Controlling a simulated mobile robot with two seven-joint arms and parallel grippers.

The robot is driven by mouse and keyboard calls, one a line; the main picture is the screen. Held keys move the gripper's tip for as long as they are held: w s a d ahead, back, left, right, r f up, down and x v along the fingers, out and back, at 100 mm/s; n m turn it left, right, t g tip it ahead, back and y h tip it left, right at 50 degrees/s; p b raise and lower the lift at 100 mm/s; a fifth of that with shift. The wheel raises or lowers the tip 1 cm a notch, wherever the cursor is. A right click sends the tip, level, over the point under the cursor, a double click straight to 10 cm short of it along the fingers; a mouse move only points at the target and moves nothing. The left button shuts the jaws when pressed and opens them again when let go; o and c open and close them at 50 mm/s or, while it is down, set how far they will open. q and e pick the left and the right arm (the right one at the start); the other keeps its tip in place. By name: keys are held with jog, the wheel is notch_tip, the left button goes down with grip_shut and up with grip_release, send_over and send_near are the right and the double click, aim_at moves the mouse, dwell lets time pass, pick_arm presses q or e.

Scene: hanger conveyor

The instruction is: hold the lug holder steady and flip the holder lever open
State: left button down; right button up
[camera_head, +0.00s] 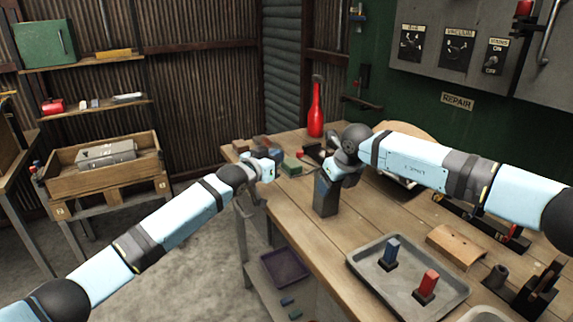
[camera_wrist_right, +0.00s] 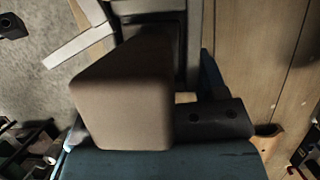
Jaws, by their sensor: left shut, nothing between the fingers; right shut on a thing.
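My left gripper (camera_head: 268,166) is shut and empty near the far left edge of the workbench, beside small blocks. I cannot make out the holder lever.
A grey tray (camera_head: 365,262) with a blue and a red upright piece stands on the workbench (camera_head: 290,200). A red bottle (camera_head: 316,108) stands at the back. A purple bin (camera_head: 285,267) sits low under the bench.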

pick_arm(q)
jog(key=s+a, duration=0.1)
jog(key=a, duration=1)
jog(key=shift+s+a+r, duration=0.25)
jog(key=shift+s+a, duration=0.1)
pick_arm(e)
jog(key=o, duration=1.2)
jog(key=shift+r, duration=0.1)
